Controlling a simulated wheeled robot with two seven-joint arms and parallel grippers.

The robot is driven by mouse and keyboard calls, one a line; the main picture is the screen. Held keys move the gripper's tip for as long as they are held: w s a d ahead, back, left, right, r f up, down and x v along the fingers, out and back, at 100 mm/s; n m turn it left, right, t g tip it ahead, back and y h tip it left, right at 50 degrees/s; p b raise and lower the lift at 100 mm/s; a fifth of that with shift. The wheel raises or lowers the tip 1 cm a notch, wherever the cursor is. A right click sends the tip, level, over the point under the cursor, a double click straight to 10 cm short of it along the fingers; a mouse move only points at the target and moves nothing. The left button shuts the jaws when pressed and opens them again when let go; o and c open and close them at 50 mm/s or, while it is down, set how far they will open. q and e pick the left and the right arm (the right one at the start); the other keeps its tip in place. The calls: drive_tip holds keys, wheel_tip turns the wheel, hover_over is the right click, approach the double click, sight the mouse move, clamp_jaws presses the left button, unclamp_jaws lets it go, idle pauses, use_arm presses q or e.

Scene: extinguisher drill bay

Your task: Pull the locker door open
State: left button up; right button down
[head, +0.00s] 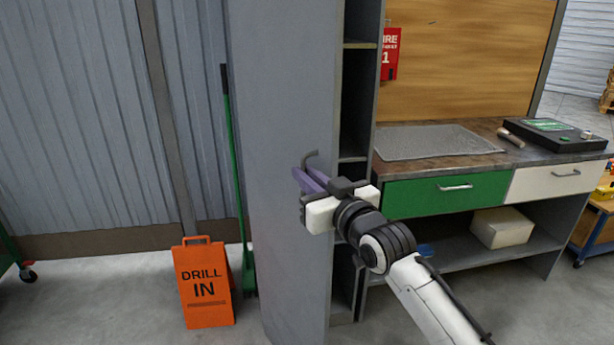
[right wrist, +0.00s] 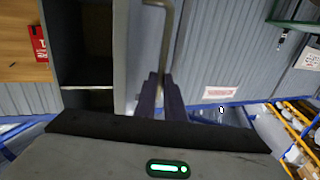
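The locker door (head: 280,90) is a tall grey panel in the middle of the head view. It stands swung open, with the locker's shelved inside (head: 357,100) showing to its right. A bent grey bar handle (head: 313,156) sits on the door near its right edge; it also shows in the right wrist view (right wrist: 165,30). My right gripper (head: 310,180) is at the handle, its purple fingers close together. In the right wrist view the bar runs down between the fingertips (right wrist: 160,80), and the gripper looks shut on it. My left gripper is not in view.
An orange drill sign (head: 203,283) and a green-handled broom (head: 236,170) stand left of the door. A workbench (head: 480,150) with a green drawer (head: 448,193) stands to the right. Grey floor shows in front of the sign.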

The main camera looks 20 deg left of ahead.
drive_tip(key=c, duration=2.1)
unclamp_jaws()
drive_tip(key=shift+a+r, duration=0.25)
drive_tip(key=shift+r, duration=0.25)
drive_tip(key=shift+o, duration=1.2)
drive_tip(key=shift+a+f, duration=0.2)
drive_tip(key=v, duration=1)
drive_tip(key=shift+d+b, duration=0.3)
drive_tip(key=shift+d, duration=0.05)
drive_tip(key=shift+f, duration=0.15)
